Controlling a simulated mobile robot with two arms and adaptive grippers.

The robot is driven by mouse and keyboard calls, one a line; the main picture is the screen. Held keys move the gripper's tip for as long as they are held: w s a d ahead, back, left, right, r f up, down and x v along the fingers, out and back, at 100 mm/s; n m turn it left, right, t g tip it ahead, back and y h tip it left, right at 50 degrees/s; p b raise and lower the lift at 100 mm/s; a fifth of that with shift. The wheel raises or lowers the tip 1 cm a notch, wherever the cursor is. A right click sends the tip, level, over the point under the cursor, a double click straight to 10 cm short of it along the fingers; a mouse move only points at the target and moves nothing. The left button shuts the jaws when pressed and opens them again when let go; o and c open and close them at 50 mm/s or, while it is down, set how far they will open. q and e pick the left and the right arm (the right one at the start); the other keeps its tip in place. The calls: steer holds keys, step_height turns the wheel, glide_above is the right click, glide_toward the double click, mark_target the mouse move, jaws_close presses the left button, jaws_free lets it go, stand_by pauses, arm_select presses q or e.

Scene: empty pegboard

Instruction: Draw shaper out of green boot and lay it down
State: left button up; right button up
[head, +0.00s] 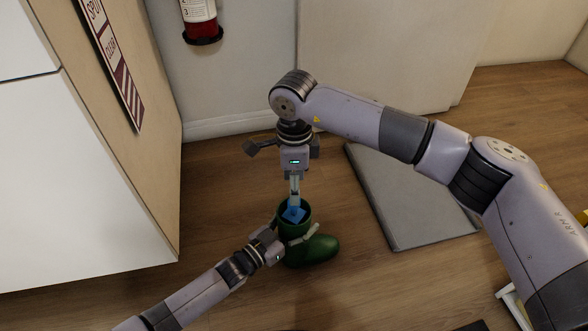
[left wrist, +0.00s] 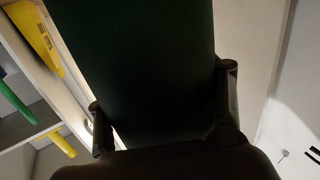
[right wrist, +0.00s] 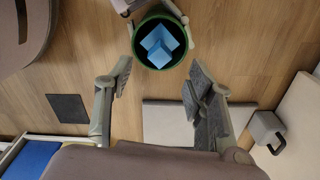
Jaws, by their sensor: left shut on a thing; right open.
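The green boot (head: 318,250) stands upright on the wooden floor, toe to the right in the head view. The blue shaper (head: 294,214) sits in its shaft opening; in the right wrist view the shaper (right wrist: 160,42) shows inside the green rim (right wrist: 151,65), and its lower part is hidden. My left gripper (head: 292,240) is shut around the boot's shaft from the left; the dark green shaft (left wrist: 140,65) fills the space between its fingers in the left wrist view. My right gripper (right wrist: 158,80) points down above the boot, open, its fingers apart with nothing between them.
A grey flat panel (head: 412,200) lies on the floor to the right. A white cabinet (head: 75,190) stands at the left, and a red fire extinguisher (head: 200,22) hangs at the back wall. Bare floor (head: 215,190) shows between cabinet and boot.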

step_height(320, 180, down, 7)
stand_by(0.3)
steer(key=shift+c, duration=0.2)
jaws_close()
stand_by(0.4)
steer(key=shift+r, duration=0.25)
stand_by(0.7)
steer(key=shift+r, duration=0.95)
steer(key=shift+r, duration=0.1)
steer(key=shift+r, duration=1.9)
arm_select(q)
steer(key=o, duration=1.8)
